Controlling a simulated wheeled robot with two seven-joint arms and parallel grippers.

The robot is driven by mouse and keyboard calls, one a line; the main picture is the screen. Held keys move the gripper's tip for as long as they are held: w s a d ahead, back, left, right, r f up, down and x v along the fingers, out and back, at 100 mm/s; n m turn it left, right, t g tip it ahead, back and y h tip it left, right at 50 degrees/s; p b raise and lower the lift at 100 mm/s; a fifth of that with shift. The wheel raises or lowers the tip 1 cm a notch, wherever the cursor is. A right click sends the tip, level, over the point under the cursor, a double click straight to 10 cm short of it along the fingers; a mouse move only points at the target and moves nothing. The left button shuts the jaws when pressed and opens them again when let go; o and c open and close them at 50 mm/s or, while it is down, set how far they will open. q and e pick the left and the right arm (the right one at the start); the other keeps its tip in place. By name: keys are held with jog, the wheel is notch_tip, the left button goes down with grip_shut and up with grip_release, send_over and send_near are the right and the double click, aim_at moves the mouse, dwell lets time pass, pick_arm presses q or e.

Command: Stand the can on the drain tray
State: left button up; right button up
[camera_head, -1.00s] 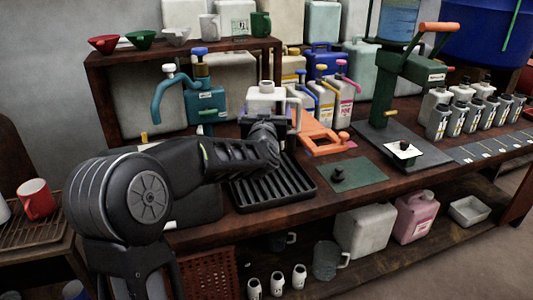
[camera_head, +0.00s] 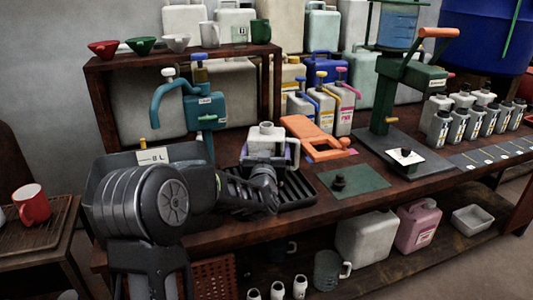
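The can (camera_head: 265,142) is white, with a short round neck and a handle, and is upright over the back left of the drain tray (camera_head: 304,194). The tray is black and slatted and lies on the bench; the arm and can hide its left part. My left gripper (camera_head: 264,178) comes in from the left and is at the near side of the can. It appears shut on the can, though its fingertips are largely hidden. Whether the can's base touches the tray cannot be told. My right gripper is not in view.
A teal pump (camera_head: 190,97) and a grey tub marked 8 L (camera_head: 120,172) stand left of the tray. An orange frame (camera_head: 316,138), a green mat (camera_head: 354,181) and a green press (camera_head: 392,95) are to the right. A shelf with cups and funnels is behind.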

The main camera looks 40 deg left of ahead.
pick_arm(q)
jog(key=shift+f, duration=0.25)
jog(key=shift+f, duration=0.15)
jog(key=o, duration=1.1)
jog(key=v, duration=1.2)
